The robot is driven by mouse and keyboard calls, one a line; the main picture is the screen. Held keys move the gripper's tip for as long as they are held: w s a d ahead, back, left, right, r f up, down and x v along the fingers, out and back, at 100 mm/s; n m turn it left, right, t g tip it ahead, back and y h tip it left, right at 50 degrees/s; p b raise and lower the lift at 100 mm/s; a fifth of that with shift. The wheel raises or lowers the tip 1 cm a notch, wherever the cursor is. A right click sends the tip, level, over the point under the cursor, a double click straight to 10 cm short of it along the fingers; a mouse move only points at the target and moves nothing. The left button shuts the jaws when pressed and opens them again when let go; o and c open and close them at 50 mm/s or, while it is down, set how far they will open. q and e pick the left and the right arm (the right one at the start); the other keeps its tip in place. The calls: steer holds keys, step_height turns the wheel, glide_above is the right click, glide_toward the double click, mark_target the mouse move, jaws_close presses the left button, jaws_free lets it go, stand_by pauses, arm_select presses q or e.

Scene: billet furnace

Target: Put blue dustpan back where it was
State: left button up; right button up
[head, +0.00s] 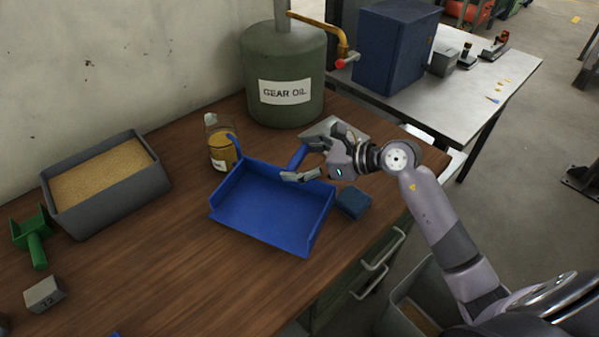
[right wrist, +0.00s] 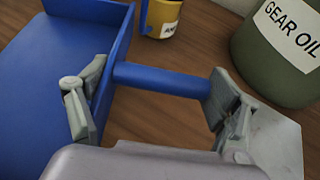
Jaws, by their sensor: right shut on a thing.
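The blue dustpan (head: 268,208) is on the wooden bench, its open tray facing up and its handle (head: 298,156) toward the oil tank. My right gripper (head: 304,160) is at the handle, reaching in from the right. In the right wrist view my right gripper (right wrist: 150,88) has one finger by the dustpan's wall and the other at the handle's far end, with the blue handle (right wrist: 165,79) spanning between them. It is shut on the dustpan lengthwise along the handle. I cannot tell whether the pan is touching the bench or slightly raised. My left gripper is not in view.
A jug of amber liquid (head: 222,148) stands close behind the dustpan. A blue block (head: 354,203) is close at its right. The green gear oil tank (head: 285,75) stands behind. A grey sand bin (head: 150,183), green scoop (head: 36,245) and grey block (head: 44,295) are left.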

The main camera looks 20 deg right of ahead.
step_height(320, 180, down, 4)
steer(key=shift+f, duration=0.25)
steer(key=shift+f, duration=0.2)
steer(key=o, duration=1.3)
steer(key=shift+o, duration=0.2)
